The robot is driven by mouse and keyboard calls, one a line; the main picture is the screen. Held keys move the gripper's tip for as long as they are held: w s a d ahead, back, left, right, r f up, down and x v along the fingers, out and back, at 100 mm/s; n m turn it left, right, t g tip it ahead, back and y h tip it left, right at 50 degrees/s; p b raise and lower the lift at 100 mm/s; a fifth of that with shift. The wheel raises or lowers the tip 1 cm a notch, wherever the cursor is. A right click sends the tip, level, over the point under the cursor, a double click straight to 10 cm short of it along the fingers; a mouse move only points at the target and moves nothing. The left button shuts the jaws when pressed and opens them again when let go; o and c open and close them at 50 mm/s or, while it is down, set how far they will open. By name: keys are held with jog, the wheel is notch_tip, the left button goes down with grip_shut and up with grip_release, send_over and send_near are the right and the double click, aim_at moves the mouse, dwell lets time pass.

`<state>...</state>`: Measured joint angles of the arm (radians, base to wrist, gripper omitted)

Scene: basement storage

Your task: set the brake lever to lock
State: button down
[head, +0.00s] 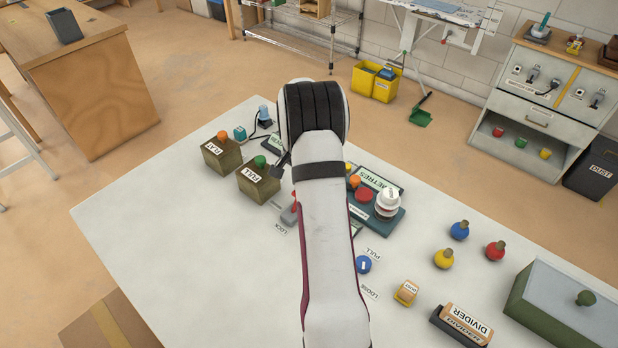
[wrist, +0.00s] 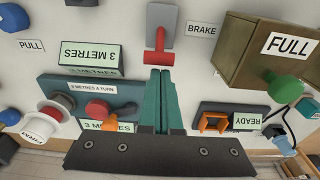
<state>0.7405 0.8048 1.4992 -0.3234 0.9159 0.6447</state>
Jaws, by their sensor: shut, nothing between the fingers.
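The brake lever has a red handle (wrist: 159,60) on a grey base plate (wrist: 163,20), beside a BRAKE label (wrist: 202,29) in the wrist view. In the head view the red handle (head: 295,196) shows just left of my arm, with its grey base (head: 289,214) below it and a LOCK label (head: 280,229) on the table. My gripper (wrist: 160,73) has its teal fingers together and empty. Their tips are at the red crossbar of the handle; I cannot tell whether they touch. In the head view my arm hides most of the gripper.
A FULL box (head: 258,182) with a green knob and a FLAT box (head: 224,155) stand left of my arm. The table's left part (head: 190,240) is clear.

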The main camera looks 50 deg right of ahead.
jog(key=shift+a+r, duration=0.1)
jog(key=shift+a, duration=0.1)
dwell(0.3)
jog(key=shift+a+r+h, duration=0.1)
jog(key=shift+a+h, duration=0.05)
jog(key=shift+h, duration=0.35)
jog(key=shift+a+r+h, duration=0.15)
jog(key=shift+a+h, duration=0.15)
jog(key=shift+h, duration=0.1)
